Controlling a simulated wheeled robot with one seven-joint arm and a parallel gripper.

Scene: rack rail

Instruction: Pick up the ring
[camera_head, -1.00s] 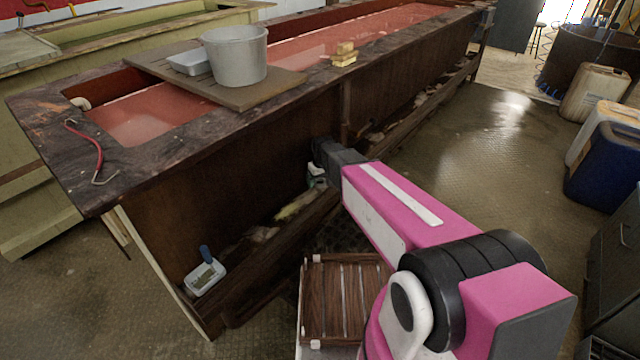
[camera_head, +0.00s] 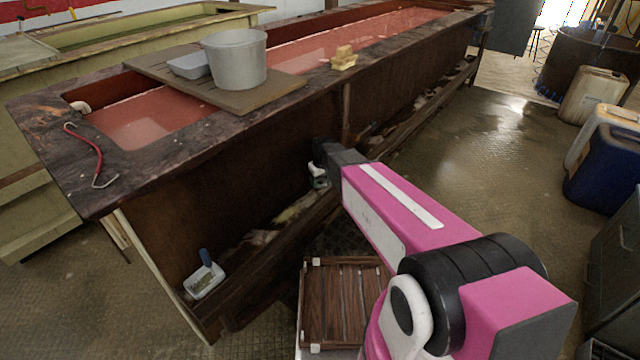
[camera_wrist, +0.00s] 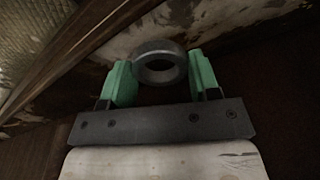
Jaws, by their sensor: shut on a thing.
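The ring (camera_wrist: 160,49) is a dark grey, thick-walled ring with an open middle, seen in the wrist view. My gripper (camera_wrist: 160,72) has two green fingers, one at each side of the ring, and is shut on it. In the head view my gripper (camera_head: 319,180) is small and partly hidden by my arm, low against the front of the long wooden tank. The ring cannot be made out in the head view.
The long wooden tank (camera_head: 240,165) holds red liquid, with a low rail along its foot. A grey bucket (camera_head: 236,60) stands on a board on top. A wooden slatted crate (camera_head: 338,300) lies near my arm. Jugs, including a blue one (camera_head: 603,168), stand at right.

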